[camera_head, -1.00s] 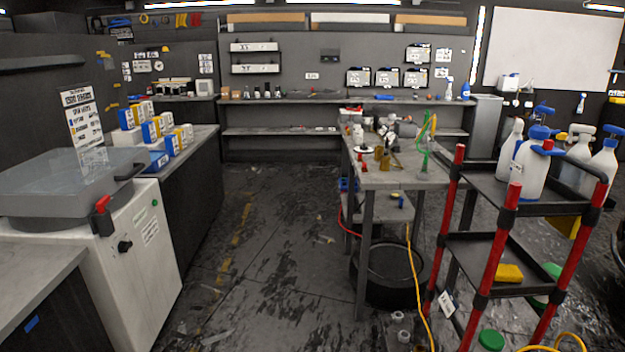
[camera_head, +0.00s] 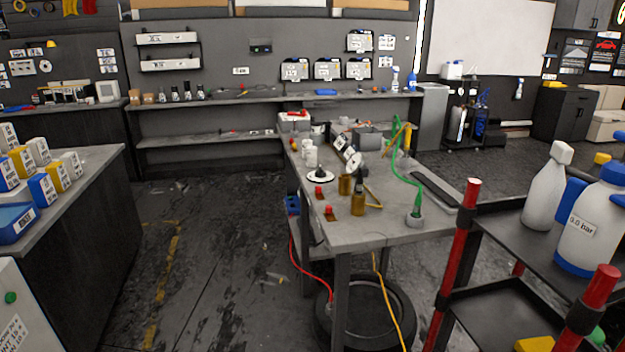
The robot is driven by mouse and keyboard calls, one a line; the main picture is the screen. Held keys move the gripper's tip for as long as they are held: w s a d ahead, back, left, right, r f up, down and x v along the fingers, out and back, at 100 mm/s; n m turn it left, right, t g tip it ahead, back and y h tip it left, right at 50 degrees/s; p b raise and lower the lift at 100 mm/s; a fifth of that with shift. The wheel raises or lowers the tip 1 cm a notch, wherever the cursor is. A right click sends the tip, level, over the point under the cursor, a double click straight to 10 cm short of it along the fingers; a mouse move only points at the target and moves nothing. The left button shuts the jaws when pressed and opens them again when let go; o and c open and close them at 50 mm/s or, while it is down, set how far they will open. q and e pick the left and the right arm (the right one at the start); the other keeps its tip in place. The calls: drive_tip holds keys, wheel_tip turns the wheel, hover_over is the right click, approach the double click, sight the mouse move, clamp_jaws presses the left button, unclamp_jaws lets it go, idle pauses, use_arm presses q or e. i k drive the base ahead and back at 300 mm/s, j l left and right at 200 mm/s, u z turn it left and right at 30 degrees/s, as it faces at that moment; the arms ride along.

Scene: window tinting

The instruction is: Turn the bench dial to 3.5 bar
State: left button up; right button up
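The workbench (camera_head: 385,232) stands right of centre, a grey-topped table with small items on it. A tilted panel with round, dial-like faces (camera_head: 347,152) stands on its far half; it is too small to read, and I cannot tell whether it is the bench dial. A white disc with a dark base (camera_head: 320,177) lies near the bench's left edge. Neither of my grippers is in view.
A black cart with red posts (camera_head: 468,205) stands close at right, holding white bottles. A counter with blue, yellow and white boxes (camera_head: 85,165) is at left. A black tyre-like ring (camera_head: 375,320) and red and yellow hoses lie under the bench. The floor between (camera_head: 215,250) is mostly open.

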sight(319, 173)
drive_tip(key=i+j, duration=0.25)
drive_tip(key=i, duration=0.2)
drive_tip(key=i+j, duration=0.25)
drive_tip(key=i, duration=0.2)
drive_tip(key=j+u, duration=0.05)
